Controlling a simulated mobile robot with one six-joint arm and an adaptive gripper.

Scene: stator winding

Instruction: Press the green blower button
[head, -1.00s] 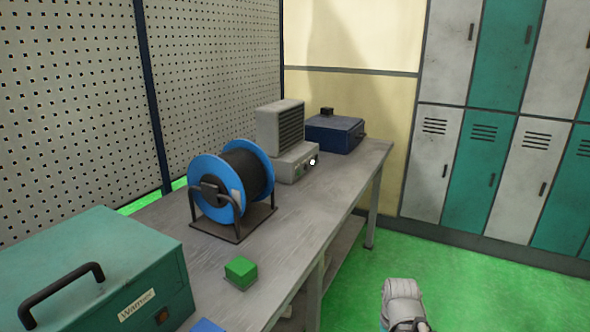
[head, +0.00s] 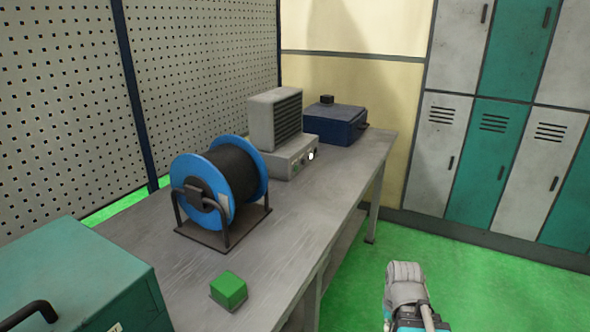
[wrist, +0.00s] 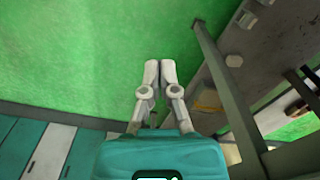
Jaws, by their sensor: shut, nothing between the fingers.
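The blower (head: 274,122) is a grey vented box on a lighter base, standing toward the far end of the bench in the head view. Its base front carries small round controls, including a tiny green button (head: 295,168) and a white knob (head: 310,155). My gripper (wrist: 159,64) shows in the wrist view with its two pale fingers together, holding nothing. It hangs over the green floor beside the bench, well apart from the blower. In the head view part of my arm shows at lower right, clear of the bench.
The grey bench (head: 282,225) also bears a blue cable reel (head: 215,190), a green block (head: 228,290), a teal case (head: 75,270) and a dark blue box (head: 337,125). Lockers (head: 455,150) stand at right. Green floor (head: 480,290) between is free.

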